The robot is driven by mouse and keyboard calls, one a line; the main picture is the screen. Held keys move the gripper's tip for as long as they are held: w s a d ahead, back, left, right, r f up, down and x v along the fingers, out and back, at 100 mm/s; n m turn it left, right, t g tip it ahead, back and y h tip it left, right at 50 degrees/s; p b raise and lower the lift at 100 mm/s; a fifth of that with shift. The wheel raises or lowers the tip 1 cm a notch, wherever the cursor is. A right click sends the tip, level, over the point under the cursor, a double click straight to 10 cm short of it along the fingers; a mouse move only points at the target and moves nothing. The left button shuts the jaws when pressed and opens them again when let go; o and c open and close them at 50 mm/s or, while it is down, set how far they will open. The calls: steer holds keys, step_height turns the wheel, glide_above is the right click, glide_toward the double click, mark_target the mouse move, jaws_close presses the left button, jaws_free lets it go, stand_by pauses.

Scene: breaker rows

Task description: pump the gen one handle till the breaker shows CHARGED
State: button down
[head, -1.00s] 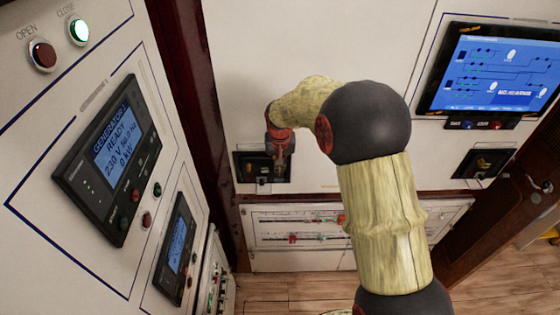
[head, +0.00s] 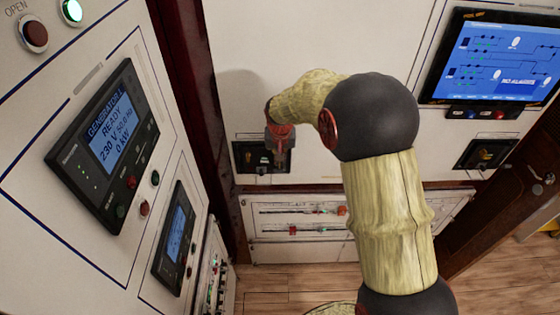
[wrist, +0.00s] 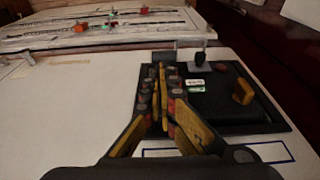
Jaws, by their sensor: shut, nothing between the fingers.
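A black recessed breaker unit (head: 246,158) sits low on the white wall panel in the head view. In the wrist view its dark face (wrist: 225,105) shows small white and green windows (wrist: 195,88), too small to read, and a yellow block (wrist: 243,91). A grey piece with a dark knob (wrist: 201,58) stands at its far edge. I cannot tell for sure which part is the pump handle. My gripper (head: 281,160) points down in front of the unit. In the wrist view its fingers (wrist: 160,75) are together and empty, hiding part of the unit's left side.
A generator panel (head: 110,145) reading GENERATOR 1 READY is on the left wall, near a lit green button (head: 72,11). A similar breaker unit (head: 487,154) is at right, below a blue screen (head: 500,58). A lower panel (head: 295,225) and wooden floor lie below.

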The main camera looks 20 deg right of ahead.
steer(key=shift+s+a+f+t+h+b, duration=0.2)
steer(key=shift+s+f+t+b, duration=0.3)
steer(key=shift+b, duration=1.75)
steer(key=shift+s+a+f+t+h+b, duration=0.2)
steer(key=shift+s+t+b, duration=0.5)
steer(key=shift+b, duration=1.5)
steer(key=shift+s+a+f+t+h+b, duration=0.2)
steer(key=shift+s+f+t+b, duration=0.4)
steer(key=shift+b, duration=2.55)
steer(key=shift+s+a+f+t+h+b, duration=0.2)
steer(key=shift+t+b, duration=0.7)
steer(key=shift+b, duration=2.25)
steer(key=shift+s+f+b, duration=0.2)
steer(key=shift+s+b, duration=0.1)
steer(key=shift+b, duration=0.6)
